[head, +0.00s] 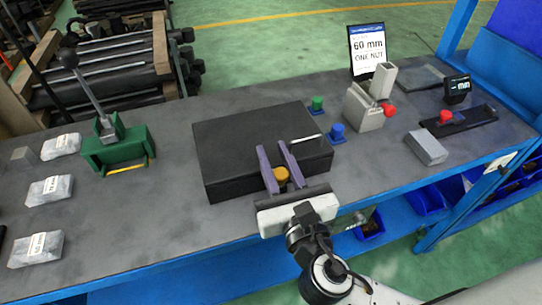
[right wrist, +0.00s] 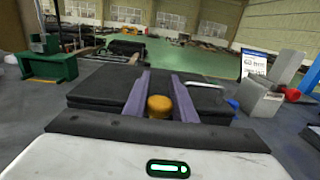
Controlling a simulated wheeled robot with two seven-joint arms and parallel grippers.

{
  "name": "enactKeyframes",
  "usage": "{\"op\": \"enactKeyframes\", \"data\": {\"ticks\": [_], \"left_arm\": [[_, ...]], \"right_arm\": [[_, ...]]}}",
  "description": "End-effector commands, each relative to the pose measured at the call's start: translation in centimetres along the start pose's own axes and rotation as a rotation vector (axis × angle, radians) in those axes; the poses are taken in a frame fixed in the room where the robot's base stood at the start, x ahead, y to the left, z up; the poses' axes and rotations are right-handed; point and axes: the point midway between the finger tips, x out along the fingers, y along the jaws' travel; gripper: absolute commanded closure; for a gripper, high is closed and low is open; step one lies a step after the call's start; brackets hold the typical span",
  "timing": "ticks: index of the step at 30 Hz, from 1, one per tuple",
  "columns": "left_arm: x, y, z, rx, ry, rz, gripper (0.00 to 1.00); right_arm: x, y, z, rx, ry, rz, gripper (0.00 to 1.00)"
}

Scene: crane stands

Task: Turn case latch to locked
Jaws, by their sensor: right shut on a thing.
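The black case (head: 235,145) lies closed and flat on the grey workbench. Its round yellow latch (head: 282,174) sits at the front edge, right of the middle; it also shows in the right wrist view (right wrist: 159,106). My right gripper (head: 272,146) reaches over the front edge with its two purple fingers, one on each side of the latch, and is shut on it. The fingertips extend past it over the lid. I cannot tell from the latch's round shape how far it is turned. My left gripper is out of view.
A pale bar (head: 306,139) lies on the lid. Green (head: 317,103) and blue (head: 337,132) blocks stand just right of the case, with a grey fixture (head: 363,108) beyond. A green lever press (head: 117,147) and labelled bags (head: 50,189) stand left.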

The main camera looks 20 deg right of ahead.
Motion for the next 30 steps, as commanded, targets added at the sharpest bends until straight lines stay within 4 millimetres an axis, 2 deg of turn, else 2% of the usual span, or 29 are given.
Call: {"op": "enactKeyframes", "data": {"ticks": [9,22,23,24,26,30], "left_arm": [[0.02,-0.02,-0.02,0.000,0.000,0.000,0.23],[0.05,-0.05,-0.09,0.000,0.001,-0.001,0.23],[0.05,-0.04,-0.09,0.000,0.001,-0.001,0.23],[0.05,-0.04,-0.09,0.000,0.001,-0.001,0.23],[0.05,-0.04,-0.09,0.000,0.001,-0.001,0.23],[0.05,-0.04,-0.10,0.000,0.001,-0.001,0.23]], "right_arm": [[0.02,-0.33,0.08,0.000,-0.003,-0.086,0.98],[0.03,-0.38,0.12,-0.001,-0.004,-0.094,0.98],[0.03,-0.38,0.12,-0.001,-0.004,-0.094,0.74],[0.03,-0.38,0.12,-0.001,-0.004,-0.094,0.68],[0.04,-0.40,0.10,-0.001,-0.004,-0.094,0.57],[0.04,-0.52,0.07,-0.002,-0.003,-0.098,0.57]]}}
